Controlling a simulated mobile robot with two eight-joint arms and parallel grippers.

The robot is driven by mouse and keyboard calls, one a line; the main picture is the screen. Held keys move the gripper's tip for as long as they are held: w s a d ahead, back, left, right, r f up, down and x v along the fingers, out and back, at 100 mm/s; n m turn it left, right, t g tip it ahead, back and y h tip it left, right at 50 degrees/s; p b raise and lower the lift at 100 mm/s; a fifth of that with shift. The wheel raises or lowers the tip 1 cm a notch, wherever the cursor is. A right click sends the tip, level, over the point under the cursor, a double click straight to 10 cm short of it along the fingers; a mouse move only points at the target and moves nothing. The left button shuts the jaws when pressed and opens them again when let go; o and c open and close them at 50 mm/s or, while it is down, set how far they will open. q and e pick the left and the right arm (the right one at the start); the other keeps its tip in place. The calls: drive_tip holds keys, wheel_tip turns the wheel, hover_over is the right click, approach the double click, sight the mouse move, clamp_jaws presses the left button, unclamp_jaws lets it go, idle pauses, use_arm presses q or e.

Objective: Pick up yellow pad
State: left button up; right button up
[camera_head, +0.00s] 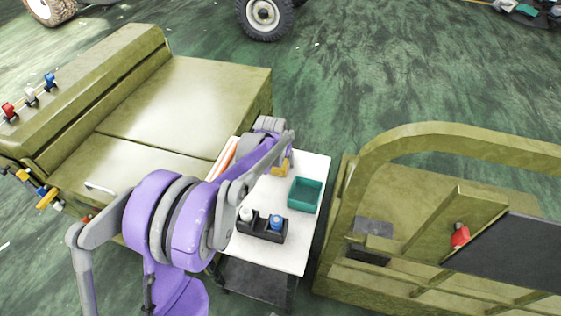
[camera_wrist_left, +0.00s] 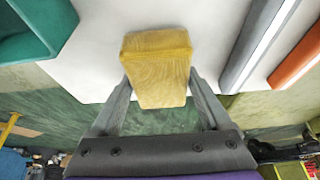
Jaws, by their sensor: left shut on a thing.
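The yellow pad (camera_wrist_left: 158,65) is a block-shaped piece at the middle of the left wrist view, between the two fingers of my left gripper (camera_wrist_left: 160,88). The fingers touch its sides and are shut on it. In the head view, a small part of the yellow pad (camera_head: 281,169) shows at the far end of the white-topped cart (camera_head: 285,241), partly hidden by my left arm. I cannot tell whether the pad touches the cart top. My right gripper is not in view.
A teal tray (camera_head: 305,194) stands on the cart, right of the pad. A black holder (camera_head: 261,229) with a white and a blue bottle is nearer. Orange and grey bars (camera_wrist_left: 298,60) lie beside the pad. Olive vehicle panels (camera_head: 190,105) flank the cart.

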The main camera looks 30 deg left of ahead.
use_arm(q)
drive_tip(key=shift+c, duration=1.2)
drive_tip(key=shift+r, duration=0.1)
drive_tip(key=shift+r, duration=0.35)
wheel_tip(320, 180, up, 10)
drive_tip(key=shift+f+p, duration=0.15)
drive_tip(key=shift+p, duration=0.95)
